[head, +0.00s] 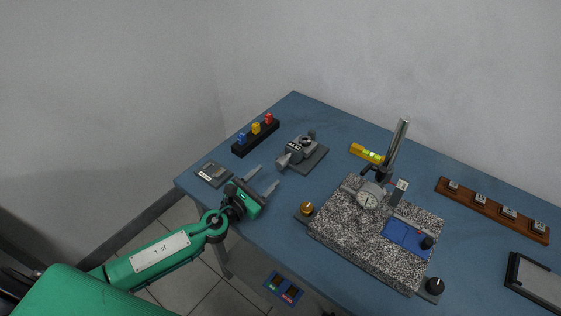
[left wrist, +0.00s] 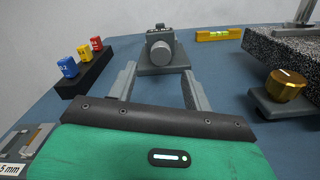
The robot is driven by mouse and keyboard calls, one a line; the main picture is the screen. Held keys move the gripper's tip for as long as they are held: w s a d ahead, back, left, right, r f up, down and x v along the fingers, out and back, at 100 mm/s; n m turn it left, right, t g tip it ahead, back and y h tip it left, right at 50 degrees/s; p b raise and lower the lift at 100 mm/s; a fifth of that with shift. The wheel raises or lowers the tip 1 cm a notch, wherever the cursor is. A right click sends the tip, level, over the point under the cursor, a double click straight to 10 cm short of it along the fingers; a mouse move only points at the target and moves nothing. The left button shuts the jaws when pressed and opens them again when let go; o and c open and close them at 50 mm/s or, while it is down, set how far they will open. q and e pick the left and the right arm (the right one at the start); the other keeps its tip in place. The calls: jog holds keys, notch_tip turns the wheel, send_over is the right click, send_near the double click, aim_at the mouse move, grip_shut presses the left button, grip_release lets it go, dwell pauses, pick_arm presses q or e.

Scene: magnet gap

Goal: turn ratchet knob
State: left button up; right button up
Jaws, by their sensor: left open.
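A grey instrument (head: 300,149) with a small display stands on a dark grey base on the blue table. Its round grey knob (head: 283,160) points toward my left gripper (head: 265,178). In the left wrist view the knob (left wrist: 160,52) lies ahead, between the lines of the two fingers and beyond the fingertips (left wrist: 158,74). My left gripper is open and empty, apart from the knob, over the table's near left part. I cannot tell its exact height. My right gripper is not in view.
A black rack with blue, yellow and red blocks (left wrist: 82,58) stands left. A flat grey plate (head: 213,174) lies nearby. Right are a brass knob (head: 306,209), a granite plate (head: 335,232) with a dial gauge (head: 369,195), and a yellow level (head: 367,154).

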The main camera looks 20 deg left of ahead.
aim_at(278, 166)
pick_arm(q)
jog(key=x, duration=0.7)
jog(key=shift+w+d+p, duration=0.15)
jog(key=shift+w+p, duration=0.15)
jog(key=shift+p, duration=0.05)
jog(key=c, duration=1)
